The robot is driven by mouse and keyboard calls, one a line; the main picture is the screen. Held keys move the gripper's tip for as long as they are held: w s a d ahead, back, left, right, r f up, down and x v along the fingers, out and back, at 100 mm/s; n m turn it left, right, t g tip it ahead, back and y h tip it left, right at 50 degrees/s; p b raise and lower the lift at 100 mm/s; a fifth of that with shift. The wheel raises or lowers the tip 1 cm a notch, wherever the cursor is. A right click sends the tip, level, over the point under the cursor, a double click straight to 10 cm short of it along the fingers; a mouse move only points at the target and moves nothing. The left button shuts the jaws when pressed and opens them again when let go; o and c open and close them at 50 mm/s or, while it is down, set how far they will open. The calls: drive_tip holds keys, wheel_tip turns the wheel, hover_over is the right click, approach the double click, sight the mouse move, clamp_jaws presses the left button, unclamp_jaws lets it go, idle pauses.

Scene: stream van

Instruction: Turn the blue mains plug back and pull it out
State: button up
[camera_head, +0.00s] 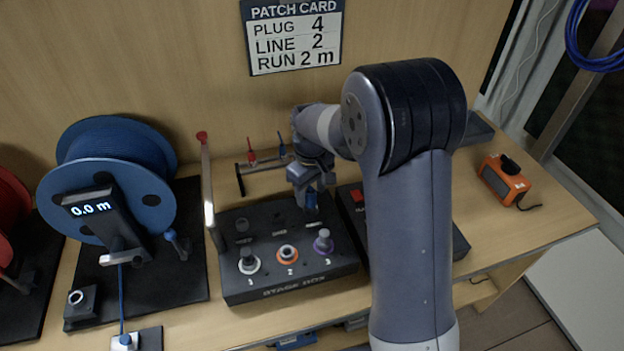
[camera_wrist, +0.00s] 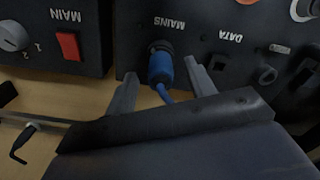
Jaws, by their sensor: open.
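The blue mains plug (camera_wrist: 161,68) sits in the socket marked MAINS on the black stage box (camera_head: 262,293), with its blue cable running back toward my gripper. In the wrist view my gripper (camera_wrist: 159,68) is open, with one finger on each side of the plug. Gaps show between the plug and both fingers, so I see no contact. The head view hides part of the plug behind the gripper.
A second black box with a red MAIN switch (camera_wrist: 68,46) stands beside the stage box. A DATA socket (camera_wrist: 219,62) lies close to the right finger. A blue cable drum (camera_head: 115,165) stands left, and an orange device (camera_head: 503,181) lies right. White, orange and purple connectors stand in front.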

drive_tip(key=shift+f, duration=1.1)
drive_tip(key=shift+c, duration=0.5)
clamp_jaws()
drive_tip(key=shift+m, duration=1.6)
drive_tip(key=shift+m, duration=1.6)
drive_tip(key=shift+m, duration=1.2)
